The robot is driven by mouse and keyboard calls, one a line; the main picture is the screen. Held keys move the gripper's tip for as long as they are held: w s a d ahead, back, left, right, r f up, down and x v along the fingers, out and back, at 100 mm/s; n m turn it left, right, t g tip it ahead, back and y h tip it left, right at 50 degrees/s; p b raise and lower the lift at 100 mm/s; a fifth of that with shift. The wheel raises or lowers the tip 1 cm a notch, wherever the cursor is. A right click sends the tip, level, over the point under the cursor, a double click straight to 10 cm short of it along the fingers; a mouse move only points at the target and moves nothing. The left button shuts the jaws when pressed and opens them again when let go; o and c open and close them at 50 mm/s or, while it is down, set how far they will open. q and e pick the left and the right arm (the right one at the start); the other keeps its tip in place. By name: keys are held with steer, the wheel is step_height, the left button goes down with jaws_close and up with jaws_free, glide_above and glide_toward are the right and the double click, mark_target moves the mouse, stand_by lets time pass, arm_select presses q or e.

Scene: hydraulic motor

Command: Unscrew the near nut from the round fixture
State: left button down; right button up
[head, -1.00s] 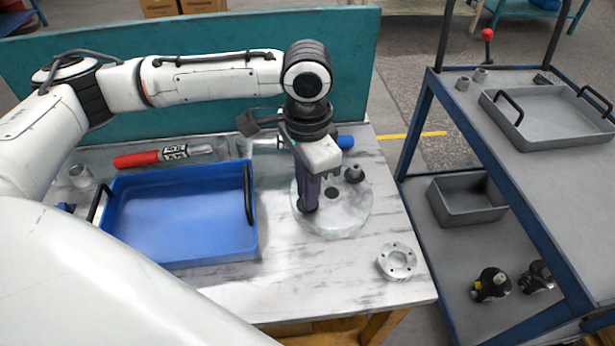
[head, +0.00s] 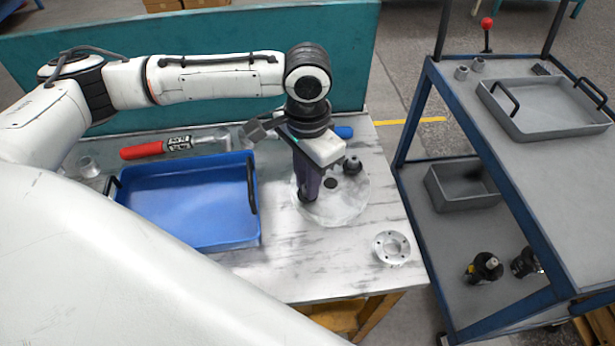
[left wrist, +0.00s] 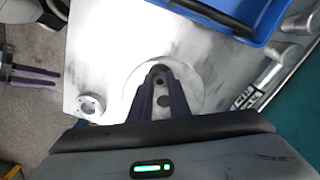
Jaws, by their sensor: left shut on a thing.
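The round fixture (head: 345,205) is a pale grey disc on the table, right of the blue tray. My left gripper (head: 306,198) points down over its left side, fingers shut on the near nut, which the fingers mostly hide. The far nut (head: 352,165) is a dark, upright piece near the disc's far edge, apart from the gripper. A dark hole (head: 330,183) shows between them. In the left wrist view, the left gripper's fingers (left wrist: 158,70) converge over the disc (left wrist: 192,85). My right gripper (left wrist: 35,77) shows at that view's left edge, its fingers parallel with a gap.
The blue tray (head: 258,225) stands left of the fixture. A flanged ring (head: 392,247) lies near the table's right front corner. A red-handled tool (head: 142,151) lies behind the tray. A blue-framed cart (head: 500,180) with grey bins stands to the right.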

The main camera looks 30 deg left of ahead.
arm_select(q)
steer(key=shift+r+n+p, duration=0.2)
steer(key=shift+n+p, duration=0.2)
steer(key=shift+p, duration=0.2)
steer(key=shift+f+n, duration=0.25)
steer(key=shift+n, duration=0.55)
steer(key=n, duration=0.2)
steer(key=shift+r+n, duration=0.1)
steer(key=shift+n, duration=0.2)
steer(key=c, duration=1.9)
jaws_free()
steer(key=shift+o, duration=0.2)
steer(key=m, duration=1)
